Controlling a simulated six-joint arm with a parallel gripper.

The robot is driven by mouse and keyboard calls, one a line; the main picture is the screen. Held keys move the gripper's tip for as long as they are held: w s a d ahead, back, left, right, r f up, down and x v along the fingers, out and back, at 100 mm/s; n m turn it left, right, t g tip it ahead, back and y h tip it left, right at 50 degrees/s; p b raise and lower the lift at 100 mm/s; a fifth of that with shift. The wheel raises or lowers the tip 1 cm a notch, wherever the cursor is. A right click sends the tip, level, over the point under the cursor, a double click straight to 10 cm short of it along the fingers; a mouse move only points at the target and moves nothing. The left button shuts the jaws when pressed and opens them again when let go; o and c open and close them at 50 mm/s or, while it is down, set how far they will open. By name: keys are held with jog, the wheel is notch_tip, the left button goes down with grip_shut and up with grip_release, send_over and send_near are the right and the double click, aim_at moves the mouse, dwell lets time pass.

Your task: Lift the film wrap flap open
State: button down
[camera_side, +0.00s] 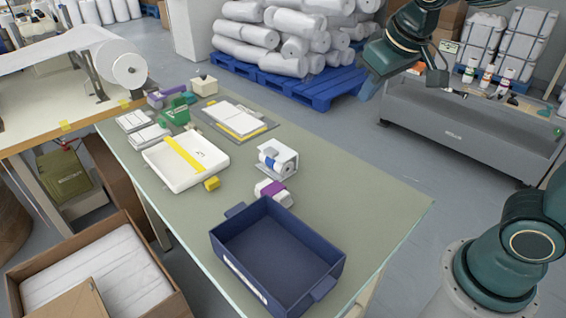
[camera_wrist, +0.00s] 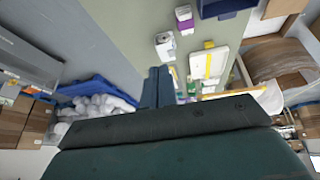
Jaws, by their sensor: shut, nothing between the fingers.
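My gripper (camera_side: 366,90) is high up, behind and to the right of the table in the side view, well apart from the pack. Its blue fingers, in the wrist view (camera_wrist: 157,72), are together and hold nothing.
A dark blue open bin (camera_side: 275,255) stands at the table's near end. A small white dispenser (camera_side: 278,160), a purple-banded white block (camera_side: 272,192) and a yellow block (camera_side: 212,184) are near the pack. A stack of white sheets (camera_side: 234,118) lies behind. The table's right side is clear.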

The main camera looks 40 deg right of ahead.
aim_at(277, 157)
jog(key=w+a+f+h, duration=0.15)
jog(key=w+f, duration=0.25)
jog(key=w, duration=0.5)
jog(key=w+a+f+h, duration=0.1)
jog(key=w+a+f, duration=0.25)
jog(key=w, duration=0.45)
jog(key=w+a+f+h, duration=0.1)
jog(key=w+a+f, duration=0.1)
jog(key=w+f, duration=0.2)
jog(key=w+a+f+h, duration=0.1)
jog(key=w+f, duration=0.4)
jog(key=f, duration=0.5)
jog(key=shift+w+a+f, duration=0.15)
jog(key=shift+a+f, duration=0.25)
jog(key=shift+a, duration=0.5)
jog(key=x, duration=1)
jog(key=shift+d+f, duration=0.15)
jog(key=shift+d, duration=1.95)
